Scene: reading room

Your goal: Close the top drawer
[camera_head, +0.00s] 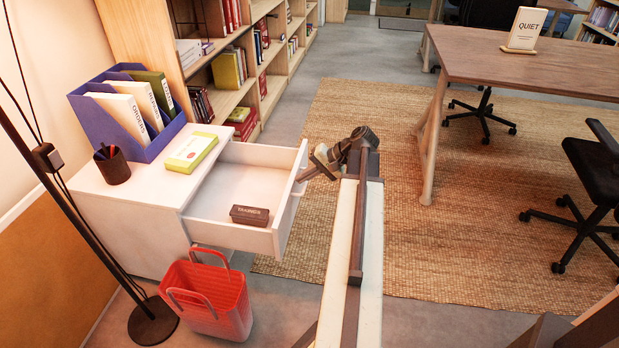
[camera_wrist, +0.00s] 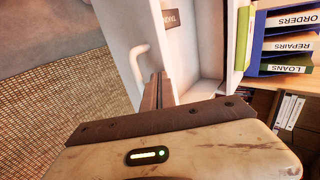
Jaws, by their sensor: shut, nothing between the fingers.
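The top drawer (camera_head: 245,185) of the white cabinet (camera_head: 150,215) is pulled well out in the head view. A small dark brown labelled box (camera_head: 249,215) lies inside it. My gripper (camera_head: 308,174) is shut and empty at the drawer's front panel, on its outer side. In the wrist view the closed fingers (camera_wrist: 159,82) point at the front panel, with the pale handle (camera_wrist: 138,62) just left of them. I cannot tell whether the fingertips touch the panel.
A yellow-green box (camera_head: 191,152), a dark pen cup (camera_head: 112,164) and a blue file holder (camera_head: 128,110) stand on the cabinet. A red basket (camera_head: 213,300) stands on the floor before it. Bookshelves (camera_head: 225,90) are behind; a desk (camera_head: 520,60) and chairs stand right.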

